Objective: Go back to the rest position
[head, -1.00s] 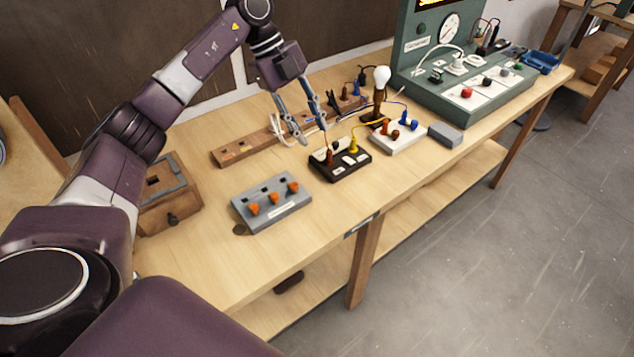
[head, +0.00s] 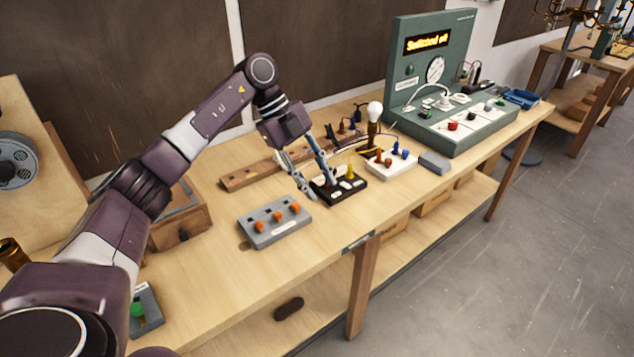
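My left gripper (head: 322,192) hangs over the workbench (head: 270,287), pointing down, with its two fingers spread apart and nothing visible between them. Its fingers are in front of the left part of a black terminal block (head: 352,190) with a yellow plug (head: 350,173). Whether a fingertip touches the block I cannot tell. My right gripper is not in view.
A grey block with orange knobs (head: 275,222) lies left of the gripper. A white block (head: 391,163), a bulb on a stand (head: 375,112) and a green test panel (head: 470,128) reading "Switched off" stand to the right. A wooden box (head: 180,232) is at left.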

